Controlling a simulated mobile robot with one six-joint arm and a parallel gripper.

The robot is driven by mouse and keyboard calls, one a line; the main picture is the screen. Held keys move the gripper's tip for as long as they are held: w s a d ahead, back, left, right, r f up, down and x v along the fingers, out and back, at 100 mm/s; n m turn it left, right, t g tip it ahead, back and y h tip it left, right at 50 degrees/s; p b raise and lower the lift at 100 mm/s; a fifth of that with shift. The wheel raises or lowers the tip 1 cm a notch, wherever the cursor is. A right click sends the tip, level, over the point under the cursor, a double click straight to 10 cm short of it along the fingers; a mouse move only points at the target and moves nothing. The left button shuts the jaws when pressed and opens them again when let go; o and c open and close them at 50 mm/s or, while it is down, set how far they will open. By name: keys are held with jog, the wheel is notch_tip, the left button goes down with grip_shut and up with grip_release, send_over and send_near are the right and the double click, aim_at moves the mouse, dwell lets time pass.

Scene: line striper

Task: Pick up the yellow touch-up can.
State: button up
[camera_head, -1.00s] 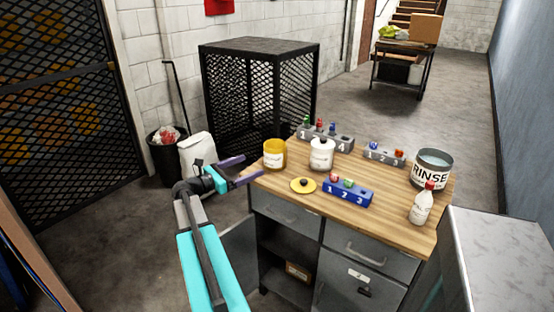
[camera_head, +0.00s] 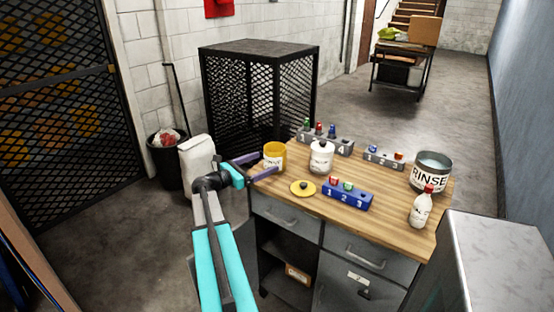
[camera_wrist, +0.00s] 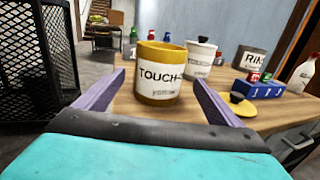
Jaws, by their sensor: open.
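The yellow touch-up can (camera_head: 275,152) stands upright and open-topped at the left end of the wooden workbench top. In the wrist view the can (camera_wrist: 160,75) is centred ahead, its white label reading "TOUCH-". My gripper (camera_head: 260,166) is open, its two purple fingers pointing at the can. In the wrist view the fingers (camera_wrist: 158,92) spread to the left and right of the can, with their tips in front of it or beside it; I cannot tell which. Nothing is held. A yellow lid (camera_head: 303,187) with a black knob lies on the bench in front of the can.
A white lidded can (camera_head: 321,157) stands right of the yellow can. A blue numbered rack (camera_head: 346,197), two grey racks (camera_head: 328,141) (camera_head: 384,157), a RINSE tub (camera_head: 431,172) and a white bottle (camera_head: 423,206) share the bench (camera_head: 395,205). A black mesh cage (camera_head: 260,90) stands behind.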

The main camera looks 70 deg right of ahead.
aim_at(276, 157)
jog(key=shift+x, duration=1.05)
jog(key=shift+p+x, duration=0.65)
jog(key=shift+x, duration=2)
jog(key=shift+a, duration=0.1)
jog(key=shift+c, duration=0.3)
jog(key=c, duration=1.4)
